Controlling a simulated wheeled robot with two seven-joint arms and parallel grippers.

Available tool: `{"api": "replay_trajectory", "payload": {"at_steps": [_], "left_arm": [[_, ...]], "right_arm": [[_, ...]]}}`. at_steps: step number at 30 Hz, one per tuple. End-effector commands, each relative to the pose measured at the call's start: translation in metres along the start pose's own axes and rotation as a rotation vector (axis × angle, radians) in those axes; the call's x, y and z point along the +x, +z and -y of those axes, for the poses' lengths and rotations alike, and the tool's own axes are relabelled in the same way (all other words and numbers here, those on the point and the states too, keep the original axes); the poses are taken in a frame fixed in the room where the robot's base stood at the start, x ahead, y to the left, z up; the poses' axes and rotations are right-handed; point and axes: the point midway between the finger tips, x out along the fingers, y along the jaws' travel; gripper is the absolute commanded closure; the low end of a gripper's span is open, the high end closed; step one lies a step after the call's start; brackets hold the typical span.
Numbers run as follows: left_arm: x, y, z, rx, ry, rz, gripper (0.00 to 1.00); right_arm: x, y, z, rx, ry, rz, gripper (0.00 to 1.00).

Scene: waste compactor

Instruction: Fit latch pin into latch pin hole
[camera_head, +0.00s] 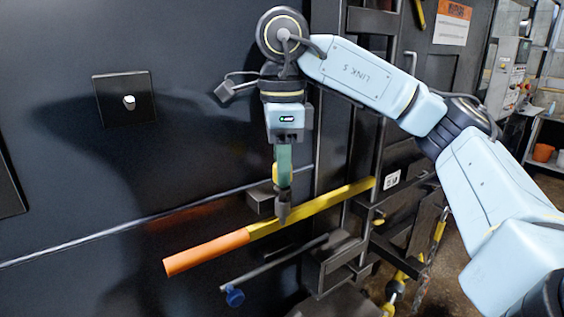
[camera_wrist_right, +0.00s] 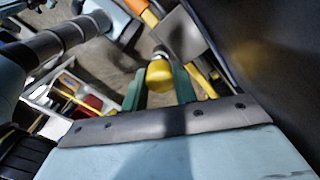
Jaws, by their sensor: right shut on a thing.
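My right gripper (camera_head: 284,178) points straight down in front of the dark machine wall, with green fingers shut on the latch pin (camera_head: 283,208). The pin has a yellow knob and a dark grey body that hangs roughly upright. In the right wrist view, the yellow knob (camera_wrist_right: 159,74) sits between the fingertips (camera_wrist_right: 158,90). In the head view the pin's lower end overlaps the yellow bar (camera_head: 325,202), beside a dark grey block (camera_head: 260,203). The latch pin hole cannot be made out. Whether the pin touches the bar or block is unclear. My left gripper is out of view.
The yellow bar ends in an orange handle (camera_head: 205,252) at lower left. Below it is a dark rod with a blue knob (camera_head: 235,297). Upright metal frame parts stand to the right. A square plate with a white button (camera_head: 128,102) is on the wall.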

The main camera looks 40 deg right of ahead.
Motion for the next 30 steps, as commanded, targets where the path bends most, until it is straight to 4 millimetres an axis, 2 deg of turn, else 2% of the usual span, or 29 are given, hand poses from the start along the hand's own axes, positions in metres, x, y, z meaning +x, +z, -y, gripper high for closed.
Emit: {"api": "replay_trajectory", "payload": {"at_steps": [30], "left_arm": [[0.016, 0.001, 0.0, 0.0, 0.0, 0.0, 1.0]], "right_arm": [[0.021, 0.0, 0.0, 0.0, -0.001, 0.0, 0.97]]}}
